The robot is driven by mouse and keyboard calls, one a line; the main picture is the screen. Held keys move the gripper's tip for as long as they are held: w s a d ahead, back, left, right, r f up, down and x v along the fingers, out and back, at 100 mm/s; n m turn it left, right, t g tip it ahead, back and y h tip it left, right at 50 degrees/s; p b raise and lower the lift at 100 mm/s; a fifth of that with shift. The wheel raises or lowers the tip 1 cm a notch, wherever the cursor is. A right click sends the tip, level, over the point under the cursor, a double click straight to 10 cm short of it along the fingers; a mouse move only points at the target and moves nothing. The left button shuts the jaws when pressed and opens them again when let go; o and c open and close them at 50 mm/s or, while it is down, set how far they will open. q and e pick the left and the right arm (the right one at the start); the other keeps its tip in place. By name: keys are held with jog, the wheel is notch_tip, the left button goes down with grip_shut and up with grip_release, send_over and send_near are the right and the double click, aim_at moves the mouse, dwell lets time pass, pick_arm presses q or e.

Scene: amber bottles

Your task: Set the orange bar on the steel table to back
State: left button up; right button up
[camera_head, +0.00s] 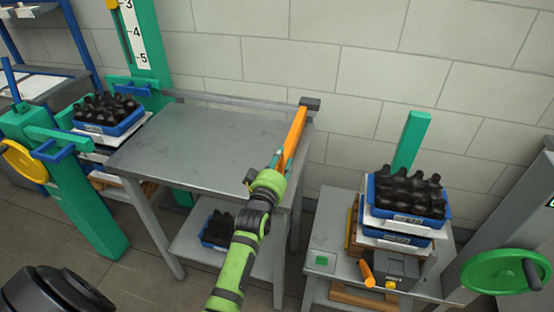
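The steel table (190,150) has a bare grey top and stands left of centre. The orange bar (295,135) lies along its right side, running from near the front right corner toward a dark block at the back right. My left gripper (279,160) is at the near end of the bar, at the table's front right corner. Its fingers look to be at the bar's sides, but the wrist hides much of them, so I cannot tell whether they are closed on it. My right gripper is not in view.
A blue crate of dark bottles (405,195) is stacked on the lower right table (325,235). Another bottle crate (108,120) stands left of the steel table, by green posts. A green handwheel (500,272) is at far right. A block wall is behind.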

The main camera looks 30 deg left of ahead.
pick_arm(q)
jog(key=v, duration=1.2)
dwell(0.5)
jog(key=s+d+f+m+g+h, duration=0.2)
jog(key=s+d+f+g, duration=0.1)
jog(key=f, duration=0.8)
jog(key=s+d+f+m+g+h, duration=0.1)
jog(key=s+d+f+m+g, duration=0.15)
jog(key=f, duration=0.85)
jog(key=s+d+f+m+g+h, duration=0.2)
jog(key=s+d+f+g, duration=0.15)
jog(key=f, duration=0.75)
jog(key=s+a+f+m+g, duration=0.1)
jog(key=s+f+g, duration=0.1)
jog(key=s+f, duration=0.4)
jog(key=s+a+f+m+g, duration=0.1)
jog(key=s+f, duration=0.4)
jog(key=s, duration=1)
jog(key=s+a+f+m+g+y, duration=0.1)
jog(key=s+f+m+g, duration=0.2)
jog(key=s+f, duration=0.3)
jog(key=s+g, duration=0.1)
jog(key=s, duration=0.3)
jog(key=shift+s+a+f+g, duration=0.3)
jog(key=shift+a+f, duration=0.05)
jog(key=shift+a, duration=0.05)
